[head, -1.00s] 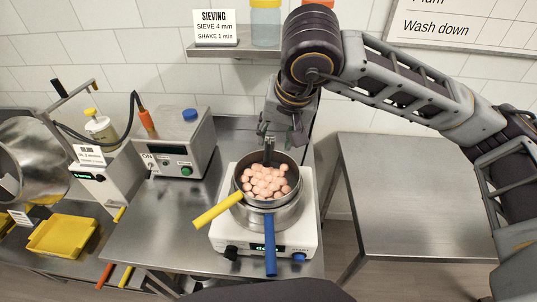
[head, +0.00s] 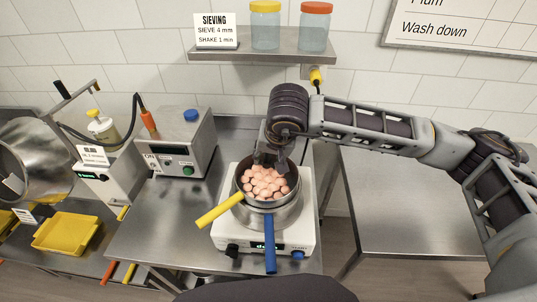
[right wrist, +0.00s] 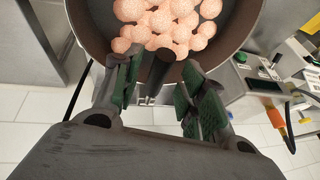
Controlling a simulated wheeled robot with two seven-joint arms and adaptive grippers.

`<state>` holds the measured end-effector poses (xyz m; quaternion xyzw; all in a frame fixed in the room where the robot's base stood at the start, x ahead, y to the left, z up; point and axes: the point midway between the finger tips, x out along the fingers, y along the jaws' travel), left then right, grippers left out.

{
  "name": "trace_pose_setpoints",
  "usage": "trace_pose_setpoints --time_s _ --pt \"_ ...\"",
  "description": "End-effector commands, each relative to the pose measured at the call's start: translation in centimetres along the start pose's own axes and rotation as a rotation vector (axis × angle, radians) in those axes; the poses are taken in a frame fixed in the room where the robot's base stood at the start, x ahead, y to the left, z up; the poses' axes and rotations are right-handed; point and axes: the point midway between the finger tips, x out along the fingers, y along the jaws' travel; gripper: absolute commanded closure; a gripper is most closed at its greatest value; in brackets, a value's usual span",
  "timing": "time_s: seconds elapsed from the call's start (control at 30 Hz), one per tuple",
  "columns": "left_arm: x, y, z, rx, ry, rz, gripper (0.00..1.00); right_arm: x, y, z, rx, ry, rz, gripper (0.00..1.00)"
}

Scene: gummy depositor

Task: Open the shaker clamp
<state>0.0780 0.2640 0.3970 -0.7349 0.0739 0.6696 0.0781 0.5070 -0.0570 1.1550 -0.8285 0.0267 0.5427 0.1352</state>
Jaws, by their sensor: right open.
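The white shaker (head: 306,212) stands on the steel table with a sieve (head: 241,187) with a yellow handle stacked over a pan with a blue handle (head: 270,245). Pale pink balls (head: 265,181) fill the sieve. A dark upright piece that looks like the clamp (right wrist: 158,76) stands at the sieve's rim in the right wrist view; in the head view now my gripper hides it. My right gripper (head: 275,162) is at the sieve's back rim. In the right wrist view its open green-padded fingers (right wrist: 156,88) are on both sides of this piece; contact cannot be told. My left gripper is not in view.
A grey control box (head: 180,143) stands left of the shaker. A yellow tray (head: 66,233) and a steel drum (head: 32,160) are farther left. A wall shelf (head: 270,55) with two jars hangs behind. The right steel table (head: 405,200) is bare.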

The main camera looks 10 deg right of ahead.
Motion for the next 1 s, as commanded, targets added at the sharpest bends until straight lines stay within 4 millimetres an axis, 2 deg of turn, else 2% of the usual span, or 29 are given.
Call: trace_pose_setpoints --time_s 0.2,0.5,0.8,1.0 --pt "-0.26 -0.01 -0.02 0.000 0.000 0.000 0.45 1.08 0.01 0.02 0.000 0.000 0.000 0.58" --pt "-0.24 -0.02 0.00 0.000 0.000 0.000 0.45 1.17 0.02 0.02 0.000 0.000 0.000 0.60" --pt "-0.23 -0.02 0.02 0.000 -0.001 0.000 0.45 1.14 0.02 0.01 0.000 0.001 0.000 0.98" --pt "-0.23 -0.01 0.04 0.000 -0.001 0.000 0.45 1.13 0.03 0.00 0.000 0.001 0.000 1.00"
